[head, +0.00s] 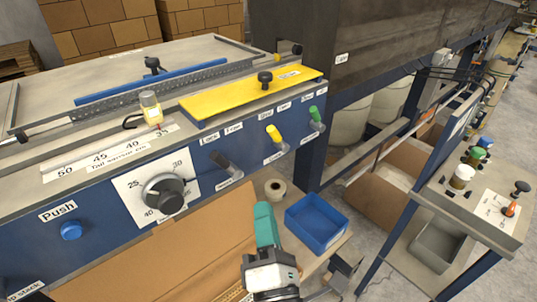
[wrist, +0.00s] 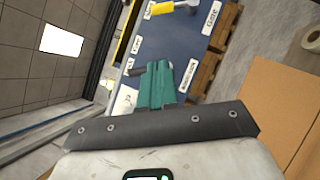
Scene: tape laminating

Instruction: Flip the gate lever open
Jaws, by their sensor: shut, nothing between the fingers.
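The gate lever appears to be the yellow-handled one (head: 273,133) on the blue front panel, leaning up and to the left. In the wrist view its yellow handle (wrist: 176,7) shows at the top edge, with a label that seems to read "Gate" beside it. My gripper (head: 263,208) has teal fingers pointing up, below the panel's levers and apart from the yellow lever. In the wrist view the fingers (wrist: 155,72) are together and empty. A black lever (head: 224,163) sits left of the yellow one, and a green lever (head: 316,115) to its right.
A blue bin (head: 317,222) and a tape roll (head: 275,188) stand on a surface beside my gripper. A black dial (head: 165,194) and a blue push button (head: 71,231) are on the panel's left. A side stand (head: 475,205) with coloured knobs is at right.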

